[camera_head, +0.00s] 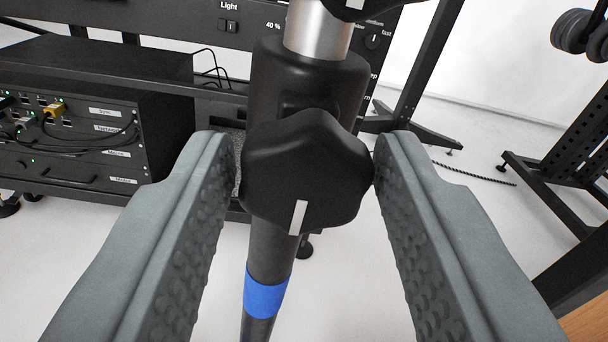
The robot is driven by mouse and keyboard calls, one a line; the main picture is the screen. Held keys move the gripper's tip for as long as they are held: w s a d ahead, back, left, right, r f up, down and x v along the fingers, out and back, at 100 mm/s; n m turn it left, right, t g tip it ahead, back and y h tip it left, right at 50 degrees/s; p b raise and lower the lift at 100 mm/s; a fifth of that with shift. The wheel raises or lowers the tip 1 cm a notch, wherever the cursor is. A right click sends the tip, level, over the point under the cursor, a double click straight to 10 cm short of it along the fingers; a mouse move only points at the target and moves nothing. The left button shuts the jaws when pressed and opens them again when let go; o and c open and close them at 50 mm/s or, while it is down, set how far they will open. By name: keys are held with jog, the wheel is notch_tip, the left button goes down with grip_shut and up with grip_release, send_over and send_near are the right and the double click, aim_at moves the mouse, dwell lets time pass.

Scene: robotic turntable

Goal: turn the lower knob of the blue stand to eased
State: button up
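The lower knob (305,165) is a black lobed knob on the stand, with a white mark at its lower edge, pointing down and slightly left. The blue stand (265,292) is a dark pole with a blue band below the knob, and a silver tube above the black collar. My gripper (307,160) is open, with one grey ridged finger on each side of the knob. The fingertips are close to the knob's left and right edges; I cannot tell if they touch it. Part of another black knob with a white mark (354,4) shows at the top edge.
A rack of black boxes with cables (75,140) stands behind on the left. A dark panel (250,22) labelled "Light" is behind the stand. Black frames (570,165) and a cable (475,172) are on the right. The white floor is open around the pole.

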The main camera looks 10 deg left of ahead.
jog(key=c, duration=0.6)
jog(key=shift+o, duration=0.2)
jog(key=shift+n, duration=0.4)
jog(key=n, duration=1.2)
jog(key=shift+a+f+n, duration=0.1)
jog(key=shift+f+n, duration=0.05)
jog(key=shift+n, duration=2.35)
